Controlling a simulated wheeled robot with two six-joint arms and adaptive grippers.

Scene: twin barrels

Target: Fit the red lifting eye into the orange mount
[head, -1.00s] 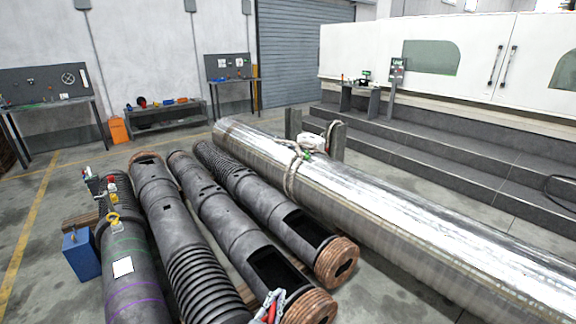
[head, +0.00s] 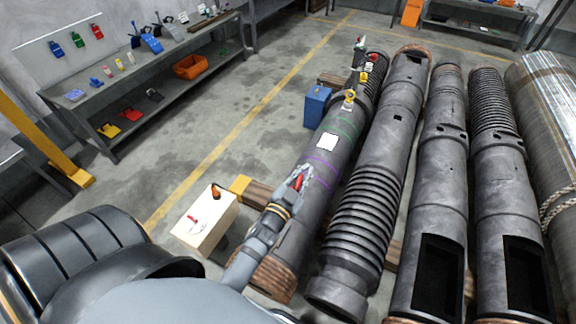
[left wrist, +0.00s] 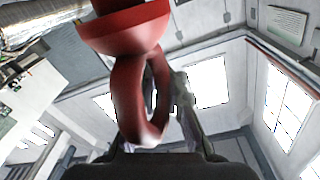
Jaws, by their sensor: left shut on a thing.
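The red lifting eye (left wrist: 142,95) fills the upper middle of the left wrist view as a ring under a wide red flange. My left gripper (head: 300,180) is shut on it, and the lifting eye (head: 298,183) shows as a small red spot in the head view. The gripper appears over the near part of the dark barrel (head: 335,165) with green and purple bands; its height above the barrel is unclear. I cannot tell for sure which thing is the orange mount. My right gripper is out of view.
A pale box (head: 207,222) with small items stands left of my arm, and a blue box (head: 317,107) beyond. More barrels lie to the right. Open floor lies left.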

